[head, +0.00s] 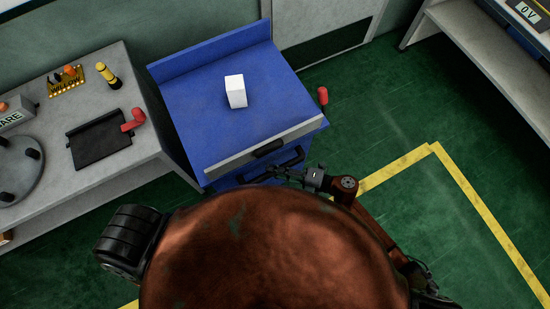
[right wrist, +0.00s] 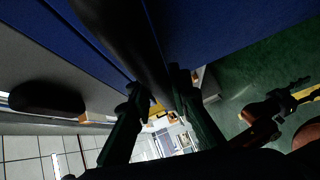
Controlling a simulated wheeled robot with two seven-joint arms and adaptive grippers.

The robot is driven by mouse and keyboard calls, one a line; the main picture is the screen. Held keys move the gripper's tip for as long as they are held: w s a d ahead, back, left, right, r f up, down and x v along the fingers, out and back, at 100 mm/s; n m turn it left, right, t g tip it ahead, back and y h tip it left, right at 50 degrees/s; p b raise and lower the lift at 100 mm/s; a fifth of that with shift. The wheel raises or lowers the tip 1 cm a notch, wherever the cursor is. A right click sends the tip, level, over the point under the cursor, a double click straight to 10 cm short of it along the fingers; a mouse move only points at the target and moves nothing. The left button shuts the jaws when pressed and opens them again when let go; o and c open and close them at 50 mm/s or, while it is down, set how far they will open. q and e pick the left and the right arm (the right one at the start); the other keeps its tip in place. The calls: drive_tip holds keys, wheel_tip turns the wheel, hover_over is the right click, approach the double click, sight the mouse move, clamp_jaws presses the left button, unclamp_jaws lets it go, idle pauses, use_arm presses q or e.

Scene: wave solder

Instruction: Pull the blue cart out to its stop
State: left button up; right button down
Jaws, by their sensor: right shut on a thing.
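The blue cart (head: 190,105) stands in the middle of the head view, beside the grey bench. A white block (head: 236,92) sits on its top. Its front has a grey strip with a short black grip, and a black handle bar (head: 290,160) lies below it. My right gripper (head: 264,173) is at this handle bar. In the right wrist view its two fingers (right wrist: 162,98) are on either side of a dark bar (right wrist: 145,45), shut on it. The contact is partly in shadow. My left gripper is not in view.
A red knob (head: 323,97) stands at the cart's right side. Green floor with yellow lines (head: 400,161) is open to the right.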

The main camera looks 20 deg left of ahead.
drive_tip(key=shift+s+d+f, duration=0.2)
drive_tip(key=c, duration=2.2)
unclamp_jaws()
drive_tip(key=o, duration=0.3)
drive_tip(key=shift+d+r, duration=0.1)
drive_tip(key=shift+o, duration=0.7)
drive_tip(key=shift+d+r, duration=0.1)
drive_tip(key=shift+d, duration=0.05)
drive_tip(key=d+r, duration=0.1)
drive_tip(key=d, duration=1)
drive_tip(key=shift+d+r, duration=0.2)
drive_tip(key=shift+r, duration=0.05)
drive_tip(key=shift+w, duration=0.15)
